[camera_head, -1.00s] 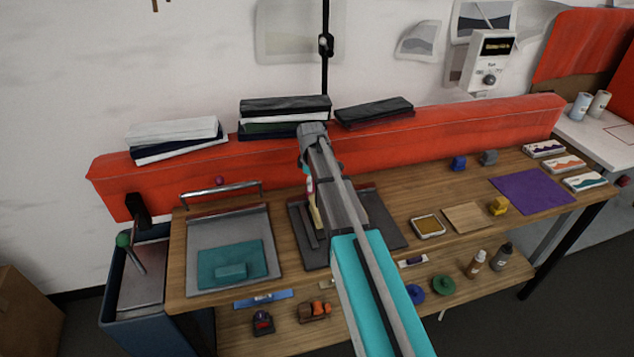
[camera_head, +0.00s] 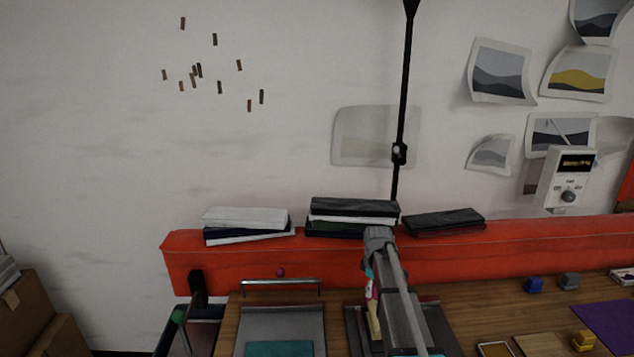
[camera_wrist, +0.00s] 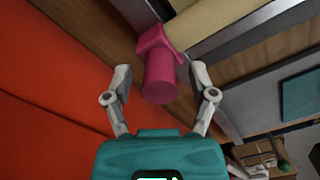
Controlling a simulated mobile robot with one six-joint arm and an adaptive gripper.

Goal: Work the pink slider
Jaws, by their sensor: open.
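The pink slider (camera_wrist: 160,78) is a short cylinder with a wider collar at the end of a pale beige bar (camera_wrist: 215,22) in the wrist view. My gripper (camera_wrist: 160,80) is open, with one finger on either side of the slider's cylinder. I see small gaps between the fingers and the slider; no contact shows. In the head view the slider (camera_head: 371,291) is a small pink patch above the beige bar (camera_head: 375,322), on a dark grey plate (camera_head: 440,325). My arm covers much of the plate there.
A red padded backrest (camera_head: 540,240) runs behind the wooden bench and lies close to the gripper's left in the wrist view. Stacked books (camera_head: 352,207) rest on it. A metal tray with a handle (camera_head: 280,284) is left of the plate.

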